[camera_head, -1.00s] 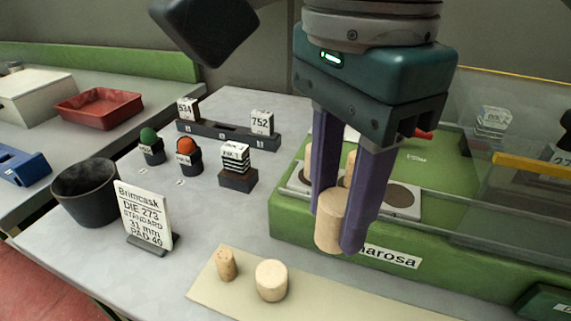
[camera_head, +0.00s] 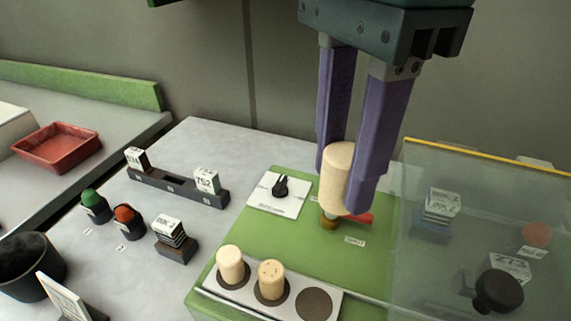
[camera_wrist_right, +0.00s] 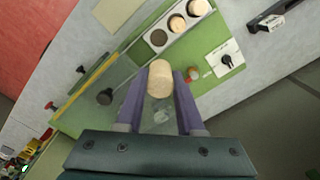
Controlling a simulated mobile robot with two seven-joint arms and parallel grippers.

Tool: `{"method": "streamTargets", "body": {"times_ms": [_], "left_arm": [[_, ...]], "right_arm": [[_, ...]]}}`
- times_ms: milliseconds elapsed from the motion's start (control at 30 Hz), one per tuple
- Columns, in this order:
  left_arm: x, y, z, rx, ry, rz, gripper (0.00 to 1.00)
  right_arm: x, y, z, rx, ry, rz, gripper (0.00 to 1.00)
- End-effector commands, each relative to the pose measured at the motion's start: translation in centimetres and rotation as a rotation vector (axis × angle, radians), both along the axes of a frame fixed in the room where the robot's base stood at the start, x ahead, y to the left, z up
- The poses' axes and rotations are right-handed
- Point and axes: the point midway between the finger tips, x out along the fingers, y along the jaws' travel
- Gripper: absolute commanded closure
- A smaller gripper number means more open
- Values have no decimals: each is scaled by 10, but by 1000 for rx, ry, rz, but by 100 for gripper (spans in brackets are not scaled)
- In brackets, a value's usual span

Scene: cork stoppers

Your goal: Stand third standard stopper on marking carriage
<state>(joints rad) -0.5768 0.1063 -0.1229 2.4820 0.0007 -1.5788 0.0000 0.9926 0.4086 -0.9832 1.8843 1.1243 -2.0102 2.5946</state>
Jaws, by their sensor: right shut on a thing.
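My right gripper (camera_head: 348,182) is shut on a pale cork stopper (camera_head: 337,172) and holds it upright above the green machine top; the stopper also shows in the right wrist view (camera_wrist_right: 160,80). The marking carriage (camera_head: 248,299) is a pale strip with dark round pads at the machine's front. Two stoppers stand on it: one on the left pad (camera_head: 230,262) and one on the middle pad (camera_head: 271,279). The right pad (camera_head: 314,303) is bare. The held stopper is behind the carriage, apart from it. My left gripper is not in view.
A clear guard (camera_head: 440,165) with a yellow edge stands on the right. A black dial (camera_head: 280,187) and a red lever (camera_head: 360,218) are near the held stopper. Die blocks, a rack (camera_head: 177,187) and a dark cup (camera_head: 28,268) stand left.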

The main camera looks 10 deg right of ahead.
Motion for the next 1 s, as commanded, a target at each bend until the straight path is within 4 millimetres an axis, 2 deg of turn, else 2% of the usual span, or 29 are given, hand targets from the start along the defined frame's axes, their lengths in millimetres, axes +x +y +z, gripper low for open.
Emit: {"method": "streamTargets", "body": {"times_ms": [33,100,300,400,600,833,1000], "left_arm": [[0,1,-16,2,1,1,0],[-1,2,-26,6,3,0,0],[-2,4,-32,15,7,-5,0],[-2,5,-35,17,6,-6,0],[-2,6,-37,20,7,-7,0],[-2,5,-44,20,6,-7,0],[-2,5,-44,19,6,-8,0]], "right_arm": [[-2,1,-26,2,9,0,100],[-2,1,-47,1,8,0,100],[-1,-1,-99,-3,5,0,100],[-1,-1,-118,-2,3,0,100],[0,-1,-137,-1,2,1,100],[0,-1,-171,-2,2,0,100],[0,-1,-176,0,0,2,100]]}}
